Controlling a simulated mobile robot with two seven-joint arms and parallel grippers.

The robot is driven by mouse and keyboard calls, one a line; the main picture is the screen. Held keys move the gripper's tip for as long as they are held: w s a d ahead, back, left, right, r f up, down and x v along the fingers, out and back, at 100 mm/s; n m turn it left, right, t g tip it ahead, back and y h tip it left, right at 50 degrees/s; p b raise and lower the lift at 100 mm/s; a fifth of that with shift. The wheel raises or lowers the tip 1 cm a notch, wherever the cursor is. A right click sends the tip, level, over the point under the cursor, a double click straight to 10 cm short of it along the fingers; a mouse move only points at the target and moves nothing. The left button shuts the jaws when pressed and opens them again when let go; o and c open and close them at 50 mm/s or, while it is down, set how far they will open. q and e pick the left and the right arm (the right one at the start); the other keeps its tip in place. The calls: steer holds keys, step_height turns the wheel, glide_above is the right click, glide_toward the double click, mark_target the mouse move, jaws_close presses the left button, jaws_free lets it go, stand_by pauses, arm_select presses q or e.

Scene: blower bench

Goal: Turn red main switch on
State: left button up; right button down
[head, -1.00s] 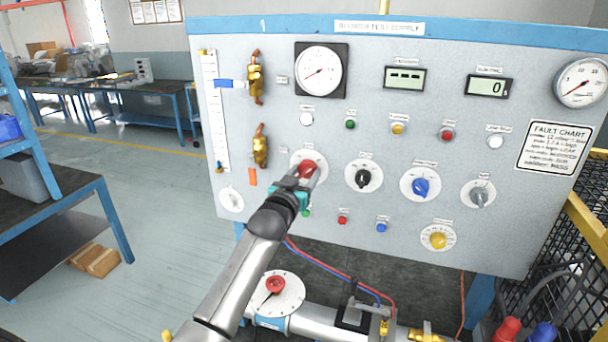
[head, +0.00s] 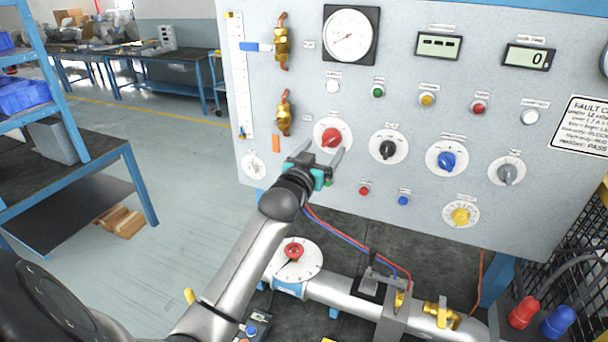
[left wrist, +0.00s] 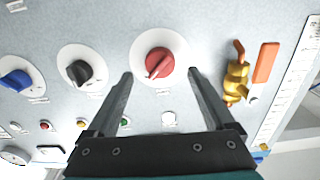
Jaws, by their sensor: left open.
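The red main switch (head: 331,138) is a round red knob on a white dial plate, on the left part of the grey panel (head: 400,90). My left gripper (head: 322,153) is just in front of and below it in the head view, open and empty. In the left wrist view the red knob (left wrist: 158,63) shows beyond and between the two spread fingertips (left wrist: 160,73), with a gap on both sides. The knob's pointer ridge is tilted in that view. My right gripper is not in view.
A black knob (head: 388,146), a blue knob (head: 447,160) and a grey knob (head: 508,174) line up to the right. A brass valve (head: 285,112) is close on the left. Below are a pipe with a red-centred dial (head: 294,251) and hoses.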

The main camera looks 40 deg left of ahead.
arm_select(q)
steer(key=b+v, duration=0.1)
steer(key=v, duration=1)
steer(key=shift+s, duration=0.15)
steer(key=s+d+f+m+g+h, duration=0.1)
steer(key=s+d+f+g+h, duration=0.25)
steer(key=f, duration=0.55)
steer(key=s+d+f+m+g, duration=0.1)
steer(key=s+d+f+g, duration=0.35)
steer(key=s, duration=0.25)
steer(key=s+d+f+m+g+h, duration=0.1)
steer(key=s+d+f+g, duration=0.3)
steer(key=s, duration=0.3)
steer(key=s+d+f+m+g, duration=0.2)
steer(key=s+d+f, duration=0.3)
steer(key=s, duration=0.2)
step_height(320, 180, down, 32)
steer(key=s+g+b, duration=0.1)
steer(key=b, duration=0.9)
steer(key=s+a+f+b, duration=0.1)
steer(key=s+f+b, duration=0.3)
steer(key=s+f, duration=0.4)
steer(key=s+a+f+g+b, duration=0.1)
steer(key=s+f+b, duration=0.4)
steer(key=f, duration=0.9)
steer(key=s+a, duration=0.1)
steer(key=s, duration=0.1)
steer(key=shift+s+f, duration=0.35)
steer(key=shift+f, duration=0.05)
